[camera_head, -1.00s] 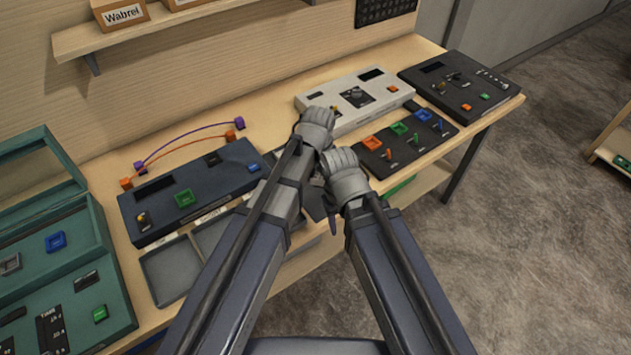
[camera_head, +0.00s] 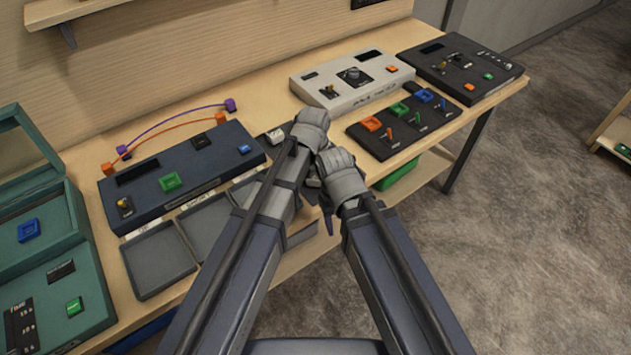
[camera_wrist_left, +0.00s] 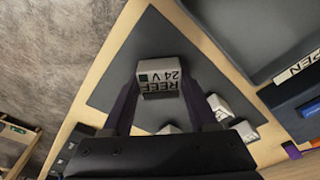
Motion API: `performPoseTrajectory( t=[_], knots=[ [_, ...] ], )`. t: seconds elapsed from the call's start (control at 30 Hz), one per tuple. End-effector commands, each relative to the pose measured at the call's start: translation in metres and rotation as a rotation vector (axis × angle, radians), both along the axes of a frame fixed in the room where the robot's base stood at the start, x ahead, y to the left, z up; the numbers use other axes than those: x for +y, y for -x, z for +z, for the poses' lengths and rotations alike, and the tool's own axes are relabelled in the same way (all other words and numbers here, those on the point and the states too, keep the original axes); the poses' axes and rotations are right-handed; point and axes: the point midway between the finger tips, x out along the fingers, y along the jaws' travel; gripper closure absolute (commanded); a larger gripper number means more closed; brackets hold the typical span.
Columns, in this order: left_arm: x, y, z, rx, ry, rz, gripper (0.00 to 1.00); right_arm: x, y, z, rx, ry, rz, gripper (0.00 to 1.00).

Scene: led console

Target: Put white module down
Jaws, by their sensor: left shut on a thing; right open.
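My left gripper (camera_wrist_left: 162,92) is shut on a white module (camera_wrist_left: 157,75) marked "REEF 24 V". In the left wrist view the module sits between the two dark fingers, over a dark grey mat (camera_wrist_left: 150,35). I cannot tell whether it touches the mat. In the head view my left gripper (camera_head: 311,128) hides the module.
Other white modules (camera_wrist_left: 219,107) lie near the held one; one (camera_head: 275,135) shows beside the dark blue console (camera_head: 205,178). A white console (camera_head: 350,82), a switch panel (camera_head: 405,120) and a black console (camera_head: 460,65) stand to the right. Grey trays (camera_head: 157,262) line the front.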

Motion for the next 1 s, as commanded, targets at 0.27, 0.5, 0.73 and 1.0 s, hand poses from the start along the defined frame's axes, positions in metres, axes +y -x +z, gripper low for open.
performPoseTrajectory(
  t=[0.27,0.5,0.73,1.0],
  knots=[
    [0.0,0.0,-0.0026,0.0,0.0,0.0,0.98,0.0001,0.0,-0.0026,0.0,0.0,0.0,0.5],
    [0.0,0.0,-0.0059,0.0,0.0,0.0,0.33,0.0,0.0001,-0.0059,0.0,0.0,0.0,0.5],
    [0.0,0.0,-0.0059,0.0,0.0,0.0,0.11,0.0,0.0001,-0.0059,0.0,0.0,0.0,0.5],
    [0.0,0.0,-0.0048,0.0,0.0,0.0,0.11,0.0,0.0,-0.0048,0.0,0.0,0.0,0.5]
  ],
)
